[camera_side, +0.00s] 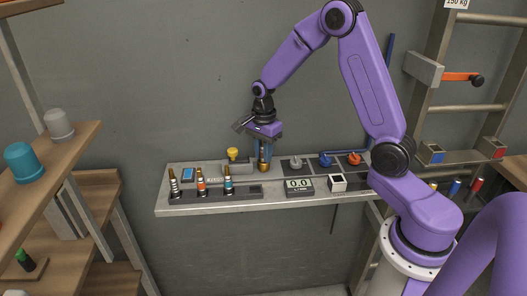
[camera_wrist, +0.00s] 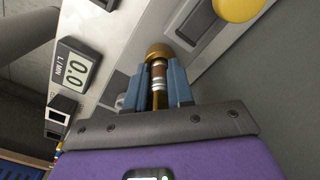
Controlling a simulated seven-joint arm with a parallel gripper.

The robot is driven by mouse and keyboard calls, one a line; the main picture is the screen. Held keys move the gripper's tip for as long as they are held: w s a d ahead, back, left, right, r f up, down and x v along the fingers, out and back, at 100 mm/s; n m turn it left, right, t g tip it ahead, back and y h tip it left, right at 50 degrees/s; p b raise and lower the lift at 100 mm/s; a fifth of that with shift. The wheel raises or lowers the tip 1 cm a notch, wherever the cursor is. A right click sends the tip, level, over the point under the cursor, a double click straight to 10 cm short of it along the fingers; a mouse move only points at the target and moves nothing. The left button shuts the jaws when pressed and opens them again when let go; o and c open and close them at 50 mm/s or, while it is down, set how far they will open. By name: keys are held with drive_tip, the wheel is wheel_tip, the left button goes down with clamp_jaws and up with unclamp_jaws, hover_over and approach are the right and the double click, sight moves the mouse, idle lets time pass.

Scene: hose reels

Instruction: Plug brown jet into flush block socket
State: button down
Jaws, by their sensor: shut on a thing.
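My gripper (camera_side: 263,161) points down over the back middle of the grey bench. Its two blue fingers (camera_wrist: 159,88) are shut on the brown jet (camera_wrist: 158,72), a slim piece with a brown band and silver rings. A wide brass end (camera_wrist: 159,51) shows beyond the fingertips. In the side view, brass (camera_side: 264,168) shows at the fingertips, just right of a grey block with a yellow knob (camera_side: 233,153). The yellow knob also shows in the wrist view (camera_wrist: 238,8). I take this block for the flush block. The socket, and whether the jet touches it, cannot be made out.
A dark rack (camera_side: 250,190) at the front left holds jets with white, red (camera_side: 202,184) and blue bands. A meter (camera_side: 299,185) reads 0.0. A grey knob (camera_side: 295,162), blue valve (camera_side: 325,160) and orange valve (camera_side: 354,159) stand right of my gripper.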

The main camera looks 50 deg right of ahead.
drive_tip(key=c, duration=1)
unclamp_jaws()
wheel_tip(320, 180, up, 12)
drive_tip(key=shift+r, duration=0.1)
drive_tip(key=s+a+n, duration=1.1)
drive_tip(key=s+n, duration=0.2)
drive_tip(key=n, duration=0.1)
drive_tip(key=s+f+n, duration=0.1)
drive_tip(key=s+n, duration=0.4)
drive_tip(key=s+f+n, duration=0.1)
drive_tip(key=s+n, duration=1)
drive_tip(key=s, duration=0.1)
drive_tip(key=shift+f+n, duration=0.3)
drive_tip(key=shift+f, duration=0.1)
drive_tip(key=shift+w, duration=0.1)
